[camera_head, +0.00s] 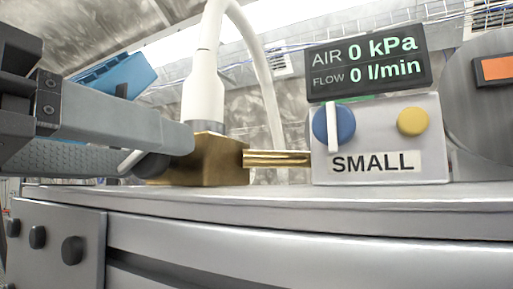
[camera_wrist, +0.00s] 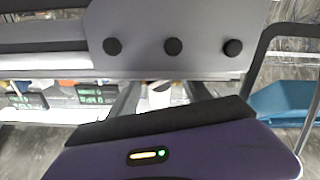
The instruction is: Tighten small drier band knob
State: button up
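A dark round knob (camera_head: 152,166) with a white bar across it shows at the left side of a brass block (camera_head: 215,158) in the head view. It carries no readable label, so I cannot tell for sure that it is the small drier band knob. My gripper (camera_head: 172,150) reaches in from the left, its grey fingers beside the knob and partly covering it. In the wrist view the gripper (camera_wrist: 160,97) has its fingers apart, with a pale thing (camera_wrist: 158,96) visible between them. I see no clear contact.
A box labelled SMALL (camera_head: 375,145) has a blue knob (camera_head: 334,126), a yellow button (camera_head: 412,121) and a display (camera_head: 368,65) reading 0 kPa and 0 l/min. A brass pipe (camera_head: 277,158) joins it to the block. A white column (camera_head: 204,90) rises above.

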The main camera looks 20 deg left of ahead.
grip_shut()
jog(key=shift+f+m+b, duration=0.1)
jog(key=shift+m+b, duration=0.7)
jog(key=shift+m, duration=0.3)
jog(key=shift+m+b, duration=1)
jog(key=shift+m, duration=0.8)
jog(key=shift+o, duration=0.5)
grip_release()
